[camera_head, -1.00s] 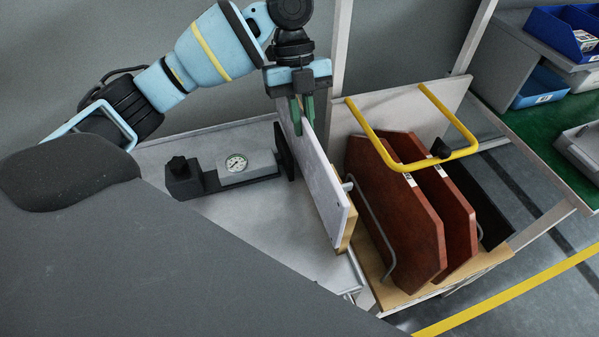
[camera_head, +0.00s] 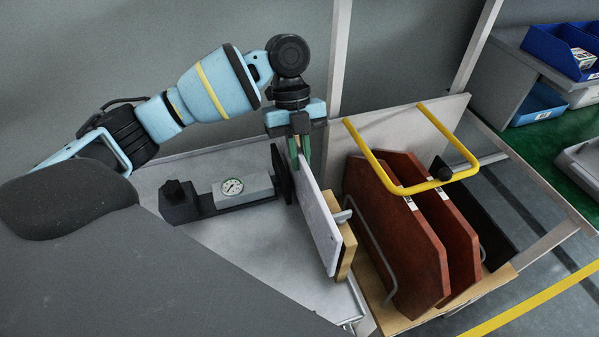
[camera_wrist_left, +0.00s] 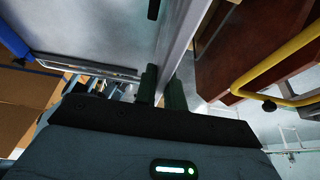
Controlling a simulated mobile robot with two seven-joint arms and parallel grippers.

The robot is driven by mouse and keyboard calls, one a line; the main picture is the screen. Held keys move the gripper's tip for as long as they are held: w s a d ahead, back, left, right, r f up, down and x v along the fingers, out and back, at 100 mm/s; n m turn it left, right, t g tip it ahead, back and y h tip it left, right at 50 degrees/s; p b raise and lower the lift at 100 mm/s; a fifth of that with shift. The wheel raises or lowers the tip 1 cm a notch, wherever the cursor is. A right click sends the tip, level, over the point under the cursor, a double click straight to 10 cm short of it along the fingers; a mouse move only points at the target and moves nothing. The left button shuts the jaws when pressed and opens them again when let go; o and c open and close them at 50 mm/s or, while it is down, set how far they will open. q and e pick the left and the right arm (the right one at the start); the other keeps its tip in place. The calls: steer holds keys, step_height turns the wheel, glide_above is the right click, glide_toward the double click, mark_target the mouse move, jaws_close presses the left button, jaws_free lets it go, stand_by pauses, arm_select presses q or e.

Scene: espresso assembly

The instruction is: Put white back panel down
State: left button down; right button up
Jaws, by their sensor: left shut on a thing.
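The white back panel (camera_head: 318,215) stands upright on edge in the head view, seen steeply from above, between the gauge device and the rack of brown panels. My left gripper (camera_head: 301,150) is shut on its far upper end. In the left wrist view, the green-black fingers (camera_wrist_left: 161,88) pinch the panel's pale edge (camera_wrist_left: 182,38). A light wooden piece (camera_head: 346,255) sits close against the panel's right side. My right gripper is out of view.
To the right, a rack holds reddish-brown panels (camera_head: 405,245) under a yellow tube handle (camera_head: 400,188). Blue bins (camera_head: 556,40) stand far right.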

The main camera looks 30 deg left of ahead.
arm_select(q)
steer(key=shift+f, duration=2.4)
steer(key=c, duration=1.5)
jaws_free()
steer(key=shift+f, duration=0.15)
steer(key=v, duration=1.2)
steer(key=shift+b, duration=0.35)
